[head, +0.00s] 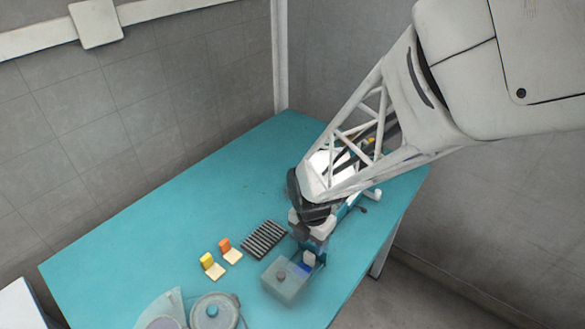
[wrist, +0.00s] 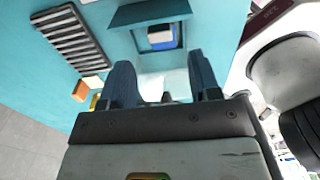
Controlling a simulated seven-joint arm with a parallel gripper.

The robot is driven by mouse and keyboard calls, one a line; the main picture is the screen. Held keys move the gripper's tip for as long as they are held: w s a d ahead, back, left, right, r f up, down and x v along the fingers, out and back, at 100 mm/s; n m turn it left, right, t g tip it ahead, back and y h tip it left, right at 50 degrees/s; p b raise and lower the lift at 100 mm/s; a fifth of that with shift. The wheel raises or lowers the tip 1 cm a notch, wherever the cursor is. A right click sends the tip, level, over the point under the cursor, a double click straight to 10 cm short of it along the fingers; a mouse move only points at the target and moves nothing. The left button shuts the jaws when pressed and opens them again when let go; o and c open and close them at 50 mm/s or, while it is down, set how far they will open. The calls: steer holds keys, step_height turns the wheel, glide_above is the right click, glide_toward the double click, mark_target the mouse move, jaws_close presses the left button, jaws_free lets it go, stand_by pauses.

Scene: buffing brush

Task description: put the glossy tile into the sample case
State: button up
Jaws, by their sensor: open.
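My gripper (head: 312,236) is over the near right part of the teal table, just behind a grey box (head: 283,281). In the wrist view its two dark blue fingers (wrist: 164,75) are apart. A pale, bright patch (wrist: 172,82) shows between them; I cannot tell whether it is a tile. A small white-topped piece (wrist: 161,37) with blue around it lies beyond the fingers; it also shows beside the grey box in the head view (head: 308,258). I cannot tell for certain which thing is the glossy tile or the sample case.
A dark slotted rack (head: 264,240) lies left of my gripper. A yellow piece (head: 207,261) and an orange piece (head: 224,245), each with a cream block, stand further left. Round containers (head: 214,312) are at the front edge. The table's far left is clear.

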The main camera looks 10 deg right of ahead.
steer(key=shift+r, duration=2.85)
step_height(320, 180, up, 9)
steer(key=m+t, duration=0.1)
steer(key=m, duration=1.2)
glide_above(310, 255)
steer(key=s+d, duration=0.4)
steer(key=s+d+r+m+t, duration=0.1)
steer(key=s+d+r+m, duration=0.3)
steer(key=m, duration=1)
steer(key=shift+s+r+t, duration=0.3)
steer(key=shift+s+r, duration=1.35)
steer(key=shift+d, duration=0.1)
